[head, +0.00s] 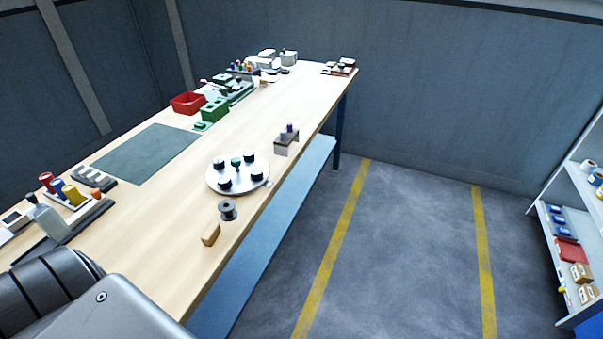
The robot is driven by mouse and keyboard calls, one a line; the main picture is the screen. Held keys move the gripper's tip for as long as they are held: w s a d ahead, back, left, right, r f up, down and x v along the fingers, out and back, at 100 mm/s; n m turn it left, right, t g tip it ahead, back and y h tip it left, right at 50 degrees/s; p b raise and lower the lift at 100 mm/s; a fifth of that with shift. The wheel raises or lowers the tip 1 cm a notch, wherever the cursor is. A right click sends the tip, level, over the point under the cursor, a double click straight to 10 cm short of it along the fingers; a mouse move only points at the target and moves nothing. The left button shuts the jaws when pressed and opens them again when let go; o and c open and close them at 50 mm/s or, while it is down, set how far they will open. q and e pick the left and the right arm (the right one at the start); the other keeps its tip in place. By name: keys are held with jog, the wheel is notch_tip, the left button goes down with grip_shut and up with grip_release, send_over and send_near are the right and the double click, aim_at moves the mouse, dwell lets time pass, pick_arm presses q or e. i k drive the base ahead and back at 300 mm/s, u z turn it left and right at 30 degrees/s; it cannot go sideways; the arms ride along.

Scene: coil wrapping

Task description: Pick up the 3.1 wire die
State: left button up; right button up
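A round silver plate (238,181) on the wooden workbench (175,215) carries several small dark cylindrical pieces, one with a green top (236,161). These may be wire dies, but no size marking is legible, so I cannot tell which is 3.1. A dark grey spool-like piece (227,210) stands just in front of the plate. Neither gripper is in view. A dark and grey part of my own arm fills the lower left corner and hides the near part of the bench.
A small tan block (210,234) lies near the bench's front edge. A small stand (286,143) holds a purple-topped piece. Shelves (571,240) stand right; the floor (400,250) between is clear.

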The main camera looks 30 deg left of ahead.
aim_at(255, 172)
jog(key=z, duration=0.05)
jog(key=i, duration=3.85)
jog(key=u, duration=3.25)
